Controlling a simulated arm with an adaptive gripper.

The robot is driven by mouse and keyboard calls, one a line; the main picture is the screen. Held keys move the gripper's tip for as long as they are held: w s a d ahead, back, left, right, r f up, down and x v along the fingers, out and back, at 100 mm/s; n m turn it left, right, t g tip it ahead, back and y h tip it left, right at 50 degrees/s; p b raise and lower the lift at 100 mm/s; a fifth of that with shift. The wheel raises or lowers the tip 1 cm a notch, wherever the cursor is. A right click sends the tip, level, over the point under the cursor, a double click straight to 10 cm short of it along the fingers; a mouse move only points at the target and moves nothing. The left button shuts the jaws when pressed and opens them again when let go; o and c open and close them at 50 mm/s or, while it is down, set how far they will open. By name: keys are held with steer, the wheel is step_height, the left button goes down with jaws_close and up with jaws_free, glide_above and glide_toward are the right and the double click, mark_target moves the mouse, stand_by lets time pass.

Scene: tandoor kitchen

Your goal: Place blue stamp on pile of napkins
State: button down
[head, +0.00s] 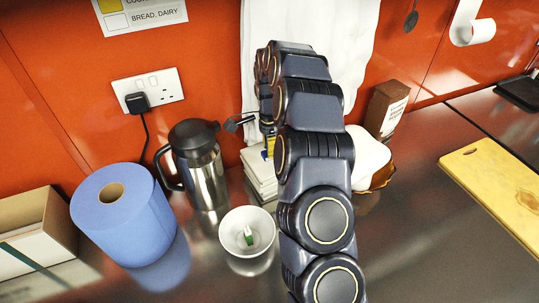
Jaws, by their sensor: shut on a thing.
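The pile of napkins (258,178) is a white square stack on the steel counter, right of the metal jug and partly hidden behind my arm. My gripper (264,139) is above the back of the pile, mostly hidden by my own arm links. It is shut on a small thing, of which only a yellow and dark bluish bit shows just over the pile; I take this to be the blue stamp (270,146). Whether it touches the napkins cannot be told.
A metal jug (197,165) stands close left of the pile. A white bowl (247,247) with a small green-and-white item is in front. A blue paper roll (125,222) and box (35,235) are left. A white-and-brown bag (368,160) and yellow board (500,178) are right.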

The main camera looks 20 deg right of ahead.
steer(key=shift+w+f, duration=0.25)
steer(key=shift+f, duration=0.2)
steer(key=shift+w+f, duration=0.1)
steer(key=shift+f, duration=1.4)
steer(key=shift+d+f, duration=0.1)
steer(key=shift+f, duration=0.05)
steer(key=c, duration=1)
jaws_free()
